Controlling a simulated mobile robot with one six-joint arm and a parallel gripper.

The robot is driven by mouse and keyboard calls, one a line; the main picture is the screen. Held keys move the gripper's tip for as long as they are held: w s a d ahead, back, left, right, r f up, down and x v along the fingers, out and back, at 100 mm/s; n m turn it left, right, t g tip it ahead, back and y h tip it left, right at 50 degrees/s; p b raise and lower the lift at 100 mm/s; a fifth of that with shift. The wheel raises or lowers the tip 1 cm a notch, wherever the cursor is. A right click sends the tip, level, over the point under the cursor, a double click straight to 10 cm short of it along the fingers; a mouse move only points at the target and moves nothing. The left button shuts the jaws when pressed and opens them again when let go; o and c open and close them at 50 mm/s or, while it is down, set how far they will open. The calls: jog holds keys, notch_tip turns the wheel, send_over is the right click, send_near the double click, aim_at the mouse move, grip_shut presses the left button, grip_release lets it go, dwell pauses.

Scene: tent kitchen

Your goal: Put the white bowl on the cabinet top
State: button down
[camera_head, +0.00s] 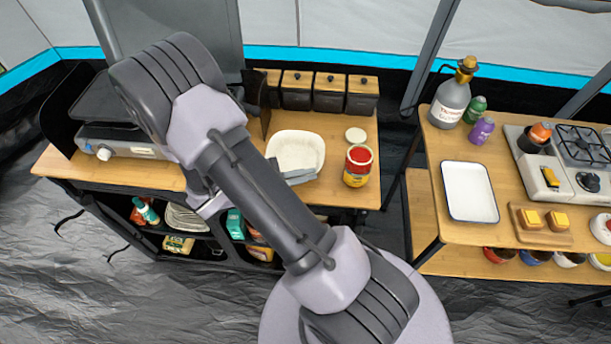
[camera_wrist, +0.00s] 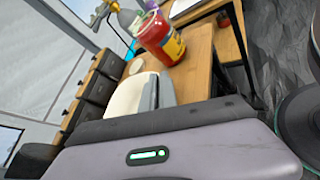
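The white bowl (camera_head: 297,149) is squarish and looks empty. In the head view it is over the right part of the wooden cabinet top (camera_head: 346,192); I cannot tell whether it rests there or is slightly raised. A grey finger of my gripper (camera_head: 299,177) meets its near rim; my arm hides the rest of the gripper. In the wrist view, the bowl (camera_wrist: 126,97) is beside a grey finger (camera_wrist: 151,94). The other finger is not clear, so I cannot tell whether the gripper grips the rim.
A red and yellow can (camera_head: 357,168) stands just right of the bowl, with a small white disc (camera_head: 355,135) behind it. Dark canisters (camera_head: 329,93) line the back. A stove (camera_head: 125,142) sits at left. A second table (camera_head: 432,146) holds a white tray (camera_head: 469,191).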

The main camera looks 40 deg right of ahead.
jog(key=shift+f, duration=0.15)
jog(key=c, duration=1.6)
grip_release()
jog(key=shift+c, duration=0.2)
jog(key=shift+r, duration=0.2)
